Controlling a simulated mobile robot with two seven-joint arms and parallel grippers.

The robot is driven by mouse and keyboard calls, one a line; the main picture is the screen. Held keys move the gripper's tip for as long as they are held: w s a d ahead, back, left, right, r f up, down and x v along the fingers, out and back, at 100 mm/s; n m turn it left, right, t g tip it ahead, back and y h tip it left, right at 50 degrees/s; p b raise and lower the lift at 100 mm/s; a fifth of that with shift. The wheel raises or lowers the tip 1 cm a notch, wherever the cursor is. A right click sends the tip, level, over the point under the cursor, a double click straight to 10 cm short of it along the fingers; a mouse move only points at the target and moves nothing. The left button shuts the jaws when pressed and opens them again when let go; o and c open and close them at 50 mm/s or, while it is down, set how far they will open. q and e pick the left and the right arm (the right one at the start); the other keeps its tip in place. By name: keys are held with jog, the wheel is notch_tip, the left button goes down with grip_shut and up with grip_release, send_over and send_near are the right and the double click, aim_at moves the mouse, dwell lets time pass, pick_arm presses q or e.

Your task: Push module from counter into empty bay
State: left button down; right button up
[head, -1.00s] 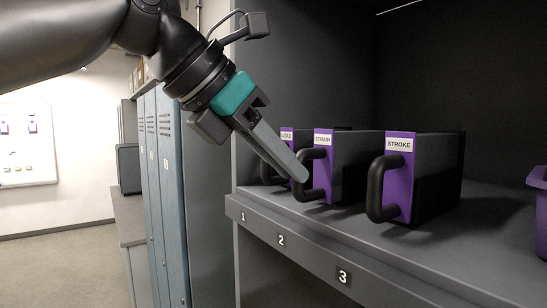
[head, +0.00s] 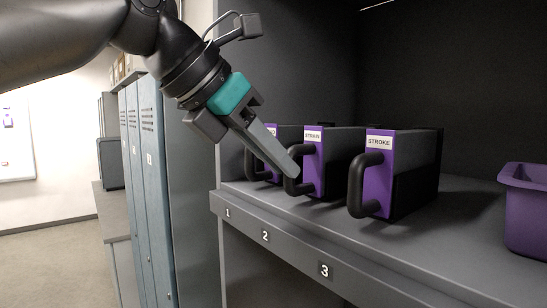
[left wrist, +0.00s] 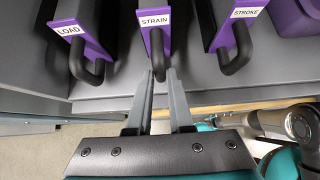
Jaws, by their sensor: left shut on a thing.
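Three dark modules with purple fronts and black handles stand in a row on the grey shelf (head: 455,215): LOAD (head: 273,136), STRAIN (head: 312,152) and STROKE (head: 380,160). They also show in the left wrist view as LOAD (left wrist: 78,20), STRAIN (left wrist: 152,38) and STROKE (left wrist: 226,32). My left gripper (head: 294,170) reaches down from the upper left to the STRAIN handle. In the left wrist view its two fingers (left wrist: 160,76) stand on either side of that handle, shut on it. My right gripper is not seen.
The shelf edge carries the numbers 1, 2 and 3 (head: 325,270). A purple bin (head: 525,215) stands at the right on the shelf. Blue lockers (head: 150,190) stand at the left. Bare shelf lies between STROKE and the bin.

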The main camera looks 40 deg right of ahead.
pick_arm(q)
jog(key=shift+d+r, duration=0.1)
jog(key=shift+r, duration=0.05)
jog(key=c, duration=1.2)
grip_release()
jog(key=shift+o, duration=1.4)
jog(key=shift+d, duration=0.3)
jog(key=shift+o, duration=0.8)
jog(key=shift+a, duration=0.25)
jog(key=o, duration=0.5)
jog(key=shift+d, duration=0.1)
